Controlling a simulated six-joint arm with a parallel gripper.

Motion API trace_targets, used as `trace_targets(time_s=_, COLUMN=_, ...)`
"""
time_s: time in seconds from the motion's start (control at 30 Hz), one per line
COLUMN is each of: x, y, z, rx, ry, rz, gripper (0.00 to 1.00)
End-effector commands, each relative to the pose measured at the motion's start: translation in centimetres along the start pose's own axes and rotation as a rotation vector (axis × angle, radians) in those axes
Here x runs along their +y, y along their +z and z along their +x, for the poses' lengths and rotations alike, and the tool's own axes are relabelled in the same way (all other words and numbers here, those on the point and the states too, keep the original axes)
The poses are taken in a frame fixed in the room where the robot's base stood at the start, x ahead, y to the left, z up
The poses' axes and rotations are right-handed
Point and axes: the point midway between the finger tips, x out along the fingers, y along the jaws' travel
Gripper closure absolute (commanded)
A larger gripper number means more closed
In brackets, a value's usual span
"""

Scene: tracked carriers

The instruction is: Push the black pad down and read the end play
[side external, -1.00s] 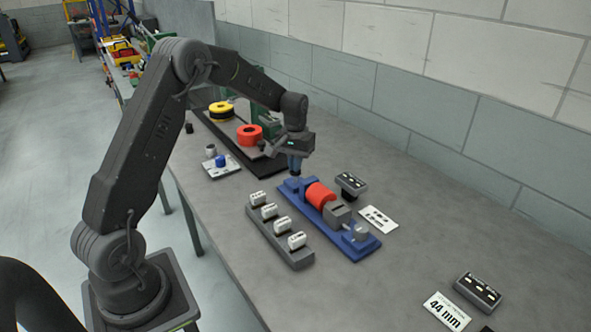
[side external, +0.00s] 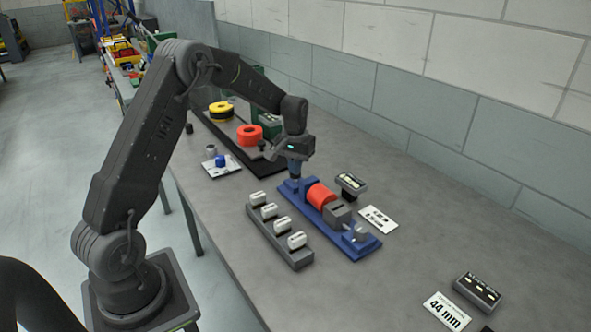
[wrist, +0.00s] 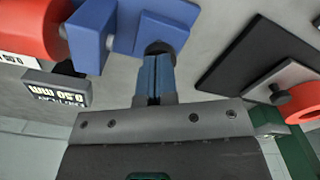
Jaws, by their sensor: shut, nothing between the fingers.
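My gripper (side external: 295,174) is shut and points down at the far end of the blue fixture (side external: 358,249). In the wrist view its blue fingers (wrist: 153,72) meet a dark round pad (wrist: 160,47), partly hidden behind their tips; they look to be touching it. A red roller (side external: 320,195) lies in the fixture between a blue upright and a grey block (side external: 337,214). A small dark readout (side external: 351,184) stands beside the fixture. In the wrist view the readout (wrist: 57,90) is upside down and appears to show 0.50 mm.
A white card (side external: 378,219) lies right of the fixture. A grey rack (side external: 280,244) with several white blocks stands left of it. Behind are red and yellow spools on a black board. A second readout (side external: 478,292) and a 44 mm card (side external: 446,311) lie front right.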

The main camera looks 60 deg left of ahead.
Motion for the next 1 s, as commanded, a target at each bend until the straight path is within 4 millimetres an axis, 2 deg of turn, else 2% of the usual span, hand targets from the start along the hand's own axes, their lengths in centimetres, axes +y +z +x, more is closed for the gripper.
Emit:
trace_targets(time_s=0.17, x=0.0, y=0.0, z=0.0, rx=-0.001, ry=0.0, rz=0.0, gripper=1.0)
trace_targets(time_s=1.0, x=0.0, y=0.0, z=-5.2, rx=0.0, ry=0.0, rz=0.0, gripper=1.0)
